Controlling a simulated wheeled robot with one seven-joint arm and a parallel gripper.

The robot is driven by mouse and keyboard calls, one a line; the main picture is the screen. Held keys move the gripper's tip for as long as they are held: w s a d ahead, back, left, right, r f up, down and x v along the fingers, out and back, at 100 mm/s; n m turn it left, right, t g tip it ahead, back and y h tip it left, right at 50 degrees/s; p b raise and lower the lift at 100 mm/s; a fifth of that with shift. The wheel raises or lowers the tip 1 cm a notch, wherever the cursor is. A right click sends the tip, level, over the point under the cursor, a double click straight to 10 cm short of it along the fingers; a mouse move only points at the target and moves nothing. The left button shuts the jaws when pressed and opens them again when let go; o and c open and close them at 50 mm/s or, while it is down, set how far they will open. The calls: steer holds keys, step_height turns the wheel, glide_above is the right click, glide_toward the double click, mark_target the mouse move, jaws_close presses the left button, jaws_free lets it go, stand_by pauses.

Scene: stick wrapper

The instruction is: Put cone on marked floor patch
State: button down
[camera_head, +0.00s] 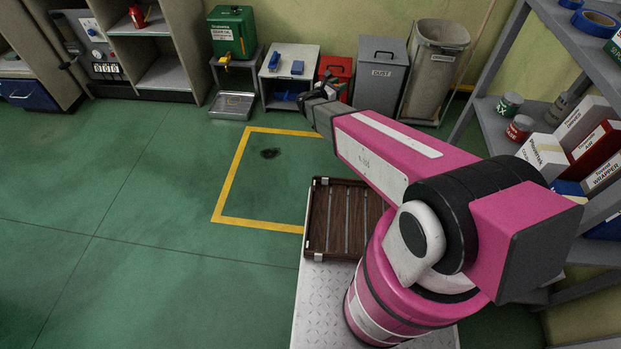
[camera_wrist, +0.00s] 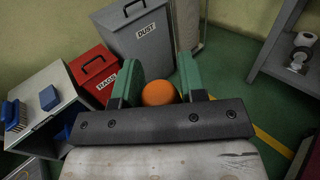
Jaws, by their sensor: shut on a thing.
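The marked floor patch (camera_head: 262,190) is a yellow-outlined square on the green floor with a dark stain in it. Part of its right side is hidden by my arm and a tray. My gripper (camera_wrist: 161,77) has two green fingers in the wrist view, shut on the orange cone (camera_wrist: 159,93). Only a rounded orange part of the cone shows between the fingers. In the head view my gripper (camera_head: 324,90) is above the far right of the patch, and the cone cannot be made out there.
A red rags bin (camera_head: 334,72), a grey dust bin (camera_head: 381,75) and an open waste bin (camera_head: 433,65) stand by the back wall. A low grey cabinet (camera_head: 289,75) is left of them. A loaded shelf (camera_head: 500,130) is at right. Floor at left is clear.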

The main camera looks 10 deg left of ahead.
steer(key=w+a+f+n+t+y, duration=0.1)
steer(key=a+f, duration=0.5)
steer(key=f, duration=0.4)
steer(key=w+a+f+y, duration=0.1)
steer(key=w+a+f, duration=0.1)
steer(key=a+f, duration=0.65)
steer(key=w+d+f, duration=0.3)
steer(key=d+f, duration=0.2)
steer(key=f, duration=0.1)
steer(key=w+d+f, duration=0.4)
steer(key=d+f, duration=0.1)
steer(key=f, duration=0.2)
steer(key=shift+w+d+f, duration=0.25)
steer(key=shift+f, duration=0.1)
steer(key=c, duration=0.7)
jaws_free()
